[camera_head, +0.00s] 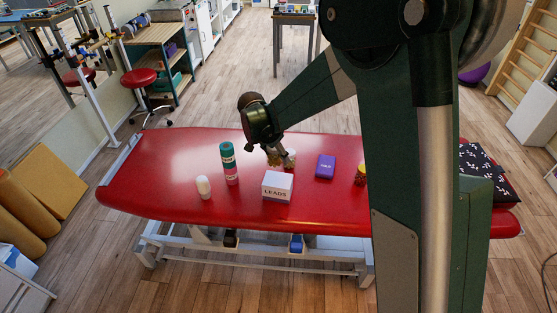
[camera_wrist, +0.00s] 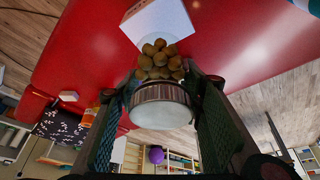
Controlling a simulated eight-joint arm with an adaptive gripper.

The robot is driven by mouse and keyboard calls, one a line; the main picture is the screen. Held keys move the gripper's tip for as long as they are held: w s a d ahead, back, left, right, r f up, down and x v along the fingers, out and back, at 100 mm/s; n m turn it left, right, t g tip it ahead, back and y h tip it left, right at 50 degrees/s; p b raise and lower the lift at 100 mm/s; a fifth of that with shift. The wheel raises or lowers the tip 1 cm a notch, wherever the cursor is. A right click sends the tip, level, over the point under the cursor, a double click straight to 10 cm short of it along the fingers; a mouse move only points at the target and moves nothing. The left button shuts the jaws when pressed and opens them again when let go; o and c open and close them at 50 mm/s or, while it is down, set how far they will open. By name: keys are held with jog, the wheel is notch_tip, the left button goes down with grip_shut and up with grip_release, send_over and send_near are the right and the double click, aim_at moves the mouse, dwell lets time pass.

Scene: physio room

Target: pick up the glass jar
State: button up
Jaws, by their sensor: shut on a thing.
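The glass jar holds brown round balls and has a silver lid; its lid (camera_wrist: 160,108) and contents show in the wrist view between my fingers. My gripper (camera_wrist: 164,88) is shut on the jar, one finger on each side near the lid. In the head view my gripper (camera_head: 279,158) points down over the red treatment table, behind the white LEADS box (camera_head: 277,186). The jar (camera_head: 290,159) is small and partly hidden there by my gripper. I cannot tell whether its base touches the table.
A dark patterned cushion (camera_head: 482,165) lies at the right end. The table's left end is clear.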

jog(key=shift+r, duration=0.25)
dwell(0.4)
jog(key=shift+w+d+r+m, duration=0.2)
jog(key=shift+d+m, duration=0.2)
jog(key=shift+d, duration=0.2)
jog(key=shift+f, duration=0.1)
send_over(284, 175)
jog(key=s, duration=0.1)
jog(key=shift+s+a+f, duration=0.1)
jog(key=shift+a+f, duration=0.15)
jog(key=shift+f, duration=1.3)
jog(key=shift+a+f, duration=0.2)
jog(key=shift+f, duration=1.35)
jog(key=shift+f, duration=0.1)
jog(key=shift+f+b, duration=0.35)
jog(key=shift+f, duration=1.4)
jog(key=shift+f, duration=0.15)
